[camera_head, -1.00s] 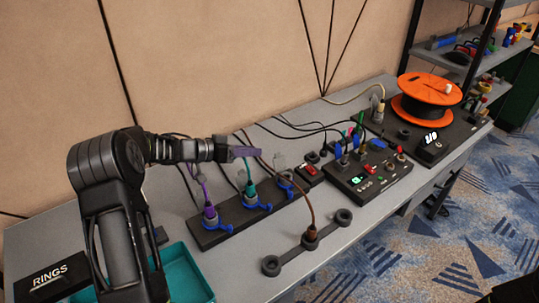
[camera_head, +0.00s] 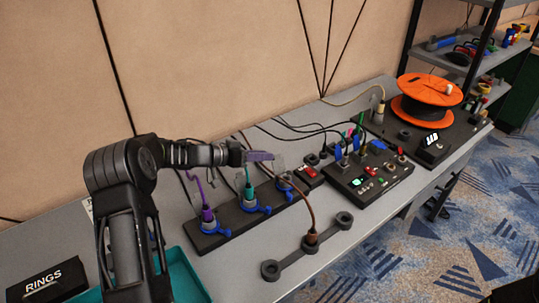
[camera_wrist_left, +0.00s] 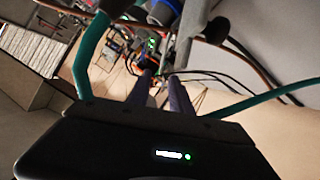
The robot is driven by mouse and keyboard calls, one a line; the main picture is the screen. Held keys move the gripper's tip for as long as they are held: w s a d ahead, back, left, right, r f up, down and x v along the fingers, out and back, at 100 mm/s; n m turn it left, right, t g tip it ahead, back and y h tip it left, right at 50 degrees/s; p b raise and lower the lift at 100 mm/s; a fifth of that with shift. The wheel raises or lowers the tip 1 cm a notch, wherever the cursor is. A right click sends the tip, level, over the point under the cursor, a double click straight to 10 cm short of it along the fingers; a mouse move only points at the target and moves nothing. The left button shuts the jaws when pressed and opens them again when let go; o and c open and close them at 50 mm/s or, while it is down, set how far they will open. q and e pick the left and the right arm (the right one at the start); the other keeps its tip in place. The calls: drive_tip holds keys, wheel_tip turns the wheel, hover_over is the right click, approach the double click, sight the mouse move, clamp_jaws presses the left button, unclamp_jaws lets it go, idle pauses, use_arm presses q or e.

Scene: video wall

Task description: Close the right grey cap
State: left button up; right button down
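A dark strip (camera_head: 222,240) on the table holds three round sockets with blue collars. Purple and teal cables stand in the left and middle ones. The right socket (camera_head: 284,183) is at the strip's far end. The right grey cap (camera_head: 281,163) looks raised above it, partly hidden by my fingers. My left gripper (camera_head: 261,156) is above the strip's far end, close beside this cap; I cannot tell whether they touch. In the left wrist view its two purple fingers (camera_wrist_left: 161,88) show a narrow gap with nothing clearly held. My right gripper is out of view.
A brown cable plug (camera_head: 312,237) stands on a dark holder in front of the strip. A switch box (camera_head: 368,183) and an orange spool (camera_head: 428,92) stand to the right. A teal tray (camera_head: 188,275) and a RINGS box (camera_head: 47,280) are at left.

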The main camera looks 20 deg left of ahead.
sight(276, 163)
use_arm(q)
drive_tip(key=shift+x, duration=1.6)
drive_tip(key=shift+c, duration=0.4)
clamp_jaws()
